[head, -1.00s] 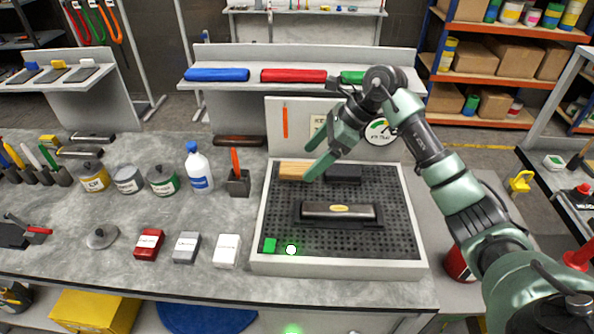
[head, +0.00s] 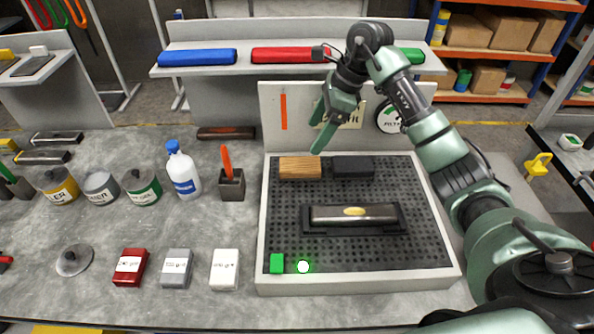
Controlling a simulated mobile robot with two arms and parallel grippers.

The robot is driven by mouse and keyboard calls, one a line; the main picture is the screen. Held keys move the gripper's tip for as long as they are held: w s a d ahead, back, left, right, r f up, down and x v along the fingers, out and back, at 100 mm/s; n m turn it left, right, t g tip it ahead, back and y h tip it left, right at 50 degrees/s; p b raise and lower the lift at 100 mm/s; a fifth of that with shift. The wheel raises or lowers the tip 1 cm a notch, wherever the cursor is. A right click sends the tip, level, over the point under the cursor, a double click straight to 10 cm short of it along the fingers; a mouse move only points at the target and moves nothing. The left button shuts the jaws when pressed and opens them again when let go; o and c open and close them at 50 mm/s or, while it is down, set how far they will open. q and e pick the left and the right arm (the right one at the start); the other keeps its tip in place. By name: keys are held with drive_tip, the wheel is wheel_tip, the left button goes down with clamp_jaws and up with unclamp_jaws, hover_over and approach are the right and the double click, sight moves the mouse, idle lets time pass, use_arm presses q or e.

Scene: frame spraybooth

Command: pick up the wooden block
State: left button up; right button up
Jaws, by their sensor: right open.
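The wooden block (head: 300,168) is a small brown block with grain lines. It lies at the back left of the perforated black bed of a white-rimmed tray (head: 262,232). A dark block (head: 352,167) lies just to its right. My right gripper (head: 318,132) is open and empty, above and behind the wooden block, apart from it. Its fingers point down and to the left. The wooden block is in full view. My left gripper is not in view.
A metal-topped tool (head: 354,214) rests in a dark holder in the tray's middle. A back panel with a gauge (head: 390,116) stands behind. A cup with an orange-handled tool (head: 231,184) stands left of the tray.

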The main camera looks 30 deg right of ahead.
drive_tip(key=b, duration=0.3)
approach(302, 163)
drive_tip(key=shift+s+a+f, duration=0.1)
drive_tip(key=shift+a+f, duration=0.15)
drive_tip(key=shift+f, duration=0.2)
drive_tip(key=shift+s+a+f, duration=0.1)
drive_tip(key=shift+a+f, duration=0.15)
drive_tip(key=shift+f, duration=0.35)
drive_tip(key=shift+w+a+f, duration=0.1)
drive_tip(key=shift+a+f, duration=0.1)
drive_tip(key=shift+f, duration=0.1)
drive_tip(key=p+x, duration=0.1)
drive_tip(key=x, duration=0.1)
drive_tip(key=p+x, duration=0.1)
drive_tip(key=x, duration=0.1)
drive_tip(key=p+x, duration=0.1)
drive_tip(key=x, duration=0.1)
drive_tip(key=shift+w, duration=0.3)
drive_tip(key=shift+f, duration=0.3)
drive_tip(key=c, duration=1.5)
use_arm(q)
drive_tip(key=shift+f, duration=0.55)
use_arm(e)
drive_tip(key=shift+r, duration=0.1)
